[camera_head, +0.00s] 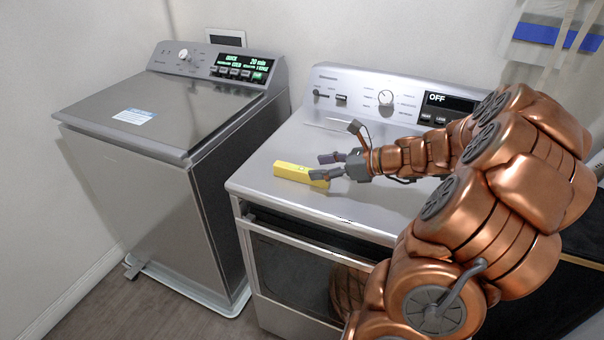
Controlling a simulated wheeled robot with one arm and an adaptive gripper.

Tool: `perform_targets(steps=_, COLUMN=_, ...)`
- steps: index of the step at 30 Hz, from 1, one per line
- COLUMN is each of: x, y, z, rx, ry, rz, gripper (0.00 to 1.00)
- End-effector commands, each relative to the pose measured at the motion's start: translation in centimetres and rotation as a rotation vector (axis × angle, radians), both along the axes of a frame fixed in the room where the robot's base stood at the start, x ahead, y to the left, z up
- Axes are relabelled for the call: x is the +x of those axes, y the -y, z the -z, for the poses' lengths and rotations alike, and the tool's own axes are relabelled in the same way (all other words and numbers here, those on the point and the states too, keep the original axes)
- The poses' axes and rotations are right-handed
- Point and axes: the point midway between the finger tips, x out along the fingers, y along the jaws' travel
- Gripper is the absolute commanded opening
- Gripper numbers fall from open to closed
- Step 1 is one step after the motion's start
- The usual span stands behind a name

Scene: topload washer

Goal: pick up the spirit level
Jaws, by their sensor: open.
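The spirit level (293,171) is a yellow bar lying on the light grey top of the right-hand machine, near its front left corner. My gripper (321,167) is at the right end of the level. Its jaws are open, with one finger behind the level's end and the other at or over its near right end. The near finger hides part of that end. I cannot tell whether a finger touches the level.
The right-hand machine (358,215) has a raised control panel (385,98) along its back. A topload washer (165,105) stands to the left, across a narrow gap. The machine top left of the level is clear. A wall is behind.

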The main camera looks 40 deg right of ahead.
Motion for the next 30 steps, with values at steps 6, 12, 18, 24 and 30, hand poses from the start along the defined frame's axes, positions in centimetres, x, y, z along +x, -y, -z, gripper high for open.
perform_targets(steps=6, x=1.4, y=-1.7, z=0.5, rx=0.004, ry=0.000, rz=-0.006, gripper=0.56)
perform_targets(steps=12, x=3.2, y=-3.2, z=1.5, rx=0.000, ry=0.000, rz=-0.004, gripper=0.56)
perform_targets(steps=18, x=4.0, y=-3.7, z=1.9, rx=-0.002, ry=0.001, rz=-0.004, gripper=0.56)
perform_targets(steps=24, x=4.0, y=-3.7, z=2.0, rx=-0.003, ry=0.001, rz=-0.003, gripper=0.56)
perform_targets(steps=30, x=4.0, y=-3.6, z=2.0, rx=-0.003, ry=0.001, rz=-0.003, gripper=0.35)
